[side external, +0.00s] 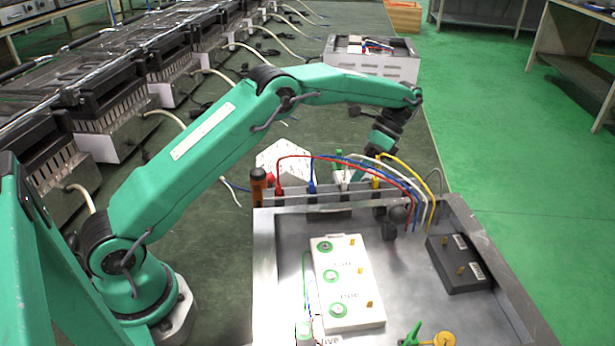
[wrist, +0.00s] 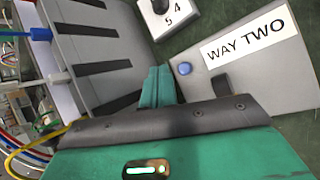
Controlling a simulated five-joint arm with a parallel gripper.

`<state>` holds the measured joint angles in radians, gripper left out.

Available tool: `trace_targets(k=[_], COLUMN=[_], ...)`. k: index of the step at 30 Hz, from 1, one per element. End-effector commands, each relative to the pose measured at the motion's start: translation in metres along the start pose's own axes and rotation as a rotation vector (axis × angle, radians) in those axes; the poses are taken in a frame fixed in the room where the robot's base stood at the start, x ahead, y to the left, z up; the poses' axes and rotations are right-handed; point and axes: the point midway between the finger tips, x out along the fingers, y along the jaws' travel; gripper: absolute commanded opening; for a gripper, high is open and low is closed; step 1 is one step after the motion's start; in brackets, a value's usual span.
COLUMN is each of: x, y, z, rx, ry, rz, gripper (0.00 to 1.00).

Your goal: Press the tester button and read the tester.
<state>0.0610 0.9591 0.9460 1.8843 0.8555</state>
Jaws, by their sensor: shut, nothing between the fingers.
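In the wrist view a grey box with a white "WAY TWO" label (wrist: 244,42) carries a round blue button (wrist: 184,68). I cannot tell for sure that this is the tester. No reading can be made out in either view. My gripper (wrist: 158,72) is shut and empty, its teal fingertips just left of the blue button in the picture; contact does not show. In the side view my gripper (side external: 360,168) points down behind the row of coloured plugs, and its tips and the blue button are hidden there.
A metal tray (side external: 265,270) holds a white terminal block (side external: 345,285) and a dark box (side external: 460,265). Red, blue, white and yellow leads arch from a plug rack (side external: 325,193) close to my gripper. A knob (wrist: 160,5) on a numbered plate stands beside the grey box.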

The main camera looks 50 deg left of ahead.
Motion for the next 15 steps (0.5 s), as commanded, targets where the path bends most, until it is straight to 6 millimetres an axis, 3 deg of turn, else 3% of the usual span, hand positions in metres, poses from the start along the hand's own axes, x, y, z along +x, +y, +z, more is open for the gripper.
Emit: trace_targets(k=[6,15], x=[0.017,0.028], y=[-0.01,-0.016], z=[-0.008,-0.014], rx=[0.0,0.0], ry=[-0.001,0.0], rz=[0.002,0.0], gripper=[0.0,0.0])
